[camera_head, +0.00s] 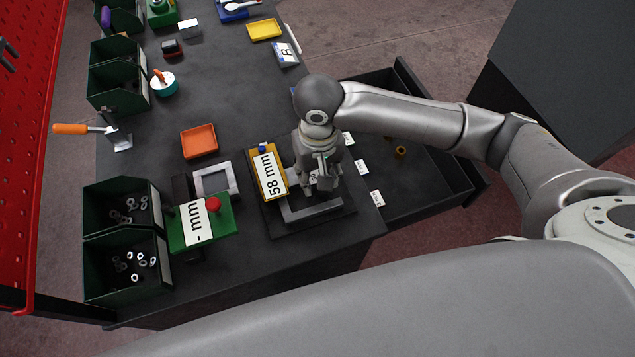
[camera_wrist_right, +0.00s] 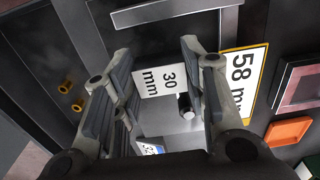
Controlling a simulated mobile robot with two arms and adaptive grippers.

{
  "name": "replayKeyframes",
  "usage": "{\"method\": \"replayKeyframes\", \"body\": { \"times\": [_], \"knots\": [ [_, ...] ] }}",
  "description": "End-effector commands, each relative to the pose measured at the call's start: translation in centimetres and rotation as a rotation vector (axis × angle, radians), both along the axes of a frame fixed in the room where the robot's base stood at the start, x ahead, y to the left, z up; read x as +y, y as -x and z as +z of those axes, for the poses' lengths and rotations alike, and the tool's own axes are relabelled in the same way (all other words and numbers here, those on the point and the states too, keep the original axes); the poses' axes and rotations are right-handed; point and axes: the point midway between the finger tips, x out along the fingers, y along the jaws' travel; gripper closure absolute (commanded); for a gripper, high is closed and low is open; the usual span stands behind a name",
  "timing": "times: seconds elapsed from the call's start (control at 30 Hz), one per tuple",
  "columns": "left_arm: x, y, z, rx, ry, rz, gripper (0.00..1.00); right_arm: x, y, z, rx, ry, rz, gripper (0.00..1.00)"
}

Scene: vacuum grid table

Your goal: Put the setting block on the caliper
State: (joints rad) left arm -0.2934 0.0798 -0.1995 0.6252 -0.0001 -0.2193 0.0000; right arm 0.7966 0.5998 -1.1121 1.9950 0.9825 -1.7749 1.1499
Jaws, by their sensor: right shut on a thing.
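My right gripper (camera_head: 322,180) is shut on a grey setting block with a white label reading 30 mm; in the right wrist view the block (camera_wrist_right: 160,82) sits between the fingers. The gripper hangs over the black base of the caliper, beside the yellow 58 mm sign (camera_head: 270,175). The caliper (camera_head: 312,210) is a grey angular frame whose bar shows just in front of the gripper; the bar also shows at the top of the right wrist view (camera_wrist_right: 170,12). The gripper hides part of the caliper, and I cannot tell whether the block touches it. My left gripper is not in view.
An open drawer (camera_head: 425,165) with white labels lies to the right. A green box (camera_head: 225,221) with a red button and a "- mm" display stands left of the caliper. An orange tray (camera_head: 199,141) and dark green bins (camera_head: 122,245) of metal parts stand farther left.

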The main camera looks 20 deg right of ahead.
Motion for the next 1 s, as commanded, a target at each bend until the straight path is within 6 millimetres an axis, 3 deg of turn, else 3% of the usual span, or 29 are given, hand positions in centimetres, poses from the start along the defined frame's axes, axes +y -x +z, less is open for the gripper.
{"method": "replayKeyframes", "body": {
  "times": [0.07, 0.3, 0.67, 0.7, 0.83, 1.0],
  "knots": [
    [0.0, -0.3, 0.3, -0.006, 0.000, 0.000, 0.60, 0.4, 0.7, -0.7, 0.004, 0.001, 0.003, 0.94],
    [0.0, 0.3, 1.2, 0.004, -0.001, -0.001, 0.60, 0.3, 0.6, -3.6, 0.000, 0.001, 0.000, 0.94],
    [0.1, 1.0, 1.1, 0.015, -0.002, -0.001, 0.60, 0.3, 0.6, -4.0, 0.002, 0.000, 0.000, 0.94],
    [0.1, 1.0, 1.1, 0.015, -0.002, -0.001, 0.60, 0.3, 0.6, -4.1, 0.002, 0.000, 0.001, 0.55],
    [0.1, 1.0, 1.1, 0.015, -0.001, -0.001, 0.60, 0.3, 0.6, -4.1, 0.001, 0.001, 0.001, 0.39],
    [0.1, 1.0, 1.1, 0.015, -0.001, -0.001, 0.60, 0.3, 0.6, -4.0, 0.001, 0.001, 0.001, 0.39]
  ]
}}
